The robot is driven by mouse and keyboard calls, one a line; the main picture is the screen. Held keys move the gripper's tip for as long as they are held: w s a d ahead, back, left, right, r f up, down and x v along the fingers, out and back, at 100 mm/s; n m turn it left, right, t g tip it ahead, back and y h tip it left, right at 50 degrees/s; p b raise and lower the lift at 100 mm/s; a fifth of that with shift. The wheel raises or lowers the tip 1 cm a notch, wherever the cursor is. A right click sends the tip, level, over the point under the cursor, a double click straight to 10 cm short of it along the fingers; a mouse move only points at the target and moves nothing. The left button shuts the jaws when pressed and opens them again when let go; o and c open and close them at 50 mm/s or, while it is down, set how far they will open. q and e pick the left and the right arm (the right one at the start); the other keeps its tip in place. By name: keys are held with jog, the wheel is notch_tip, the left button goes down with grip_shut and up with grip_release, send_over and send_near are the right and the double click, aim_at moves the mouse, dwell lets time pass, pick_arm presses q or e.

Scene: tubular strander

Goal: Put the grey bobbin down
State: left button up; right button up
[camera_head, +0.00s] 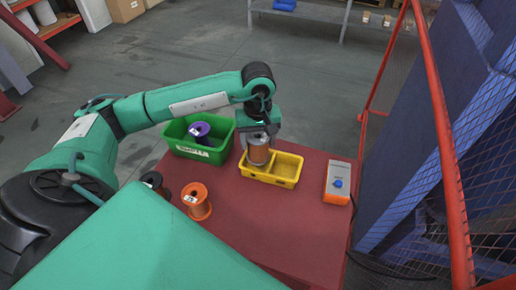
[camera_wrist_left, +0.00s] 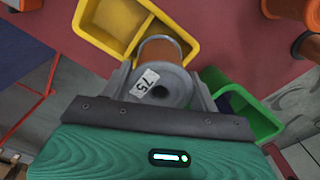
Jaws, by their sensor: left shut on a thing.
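The grey bobbin (camera_head: 258,154) is upright between the fingers of my left gripper (camera_head: 258,139), at the left compartment of the yellow two-compartment bin (camera_head: 271,181). In the left wrist view its grey flange (camera_wrist_left: 166,88) carries a white label reading 75, with a brownish winding beyond it. My left gripper (camera_wrist_left: 163,84) is shut on it, one finger on each side. The yellow bin (camera_wrist_left: 186,14) lies just beyond the bobbin in that view. I cannot tell whether the bobbin touches the compartment floor. The right compartment looks empty. My right gripper is not in view.
A green bin (camera_head: 219,155) holding a purple bobbin (camera_head: 199,130) stands left of the yellow bin. An orange bobbin (camera_head: 196,203) and a dark bobbin (camera_head: 152,181) stand on the red table (camera_head: 255,225). A control box (camera_head: 338,183) with a blue button is at right.

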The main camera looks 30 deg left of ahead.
pick_arm(q)
notch_tip(320, 180, down, 5)
jog(key=shift+p, duration=0.45)
jog(key=shift+f, duration=0.15)
jog(key=o, duration=1.6)
jog(key=shift+o, duration=0.2)
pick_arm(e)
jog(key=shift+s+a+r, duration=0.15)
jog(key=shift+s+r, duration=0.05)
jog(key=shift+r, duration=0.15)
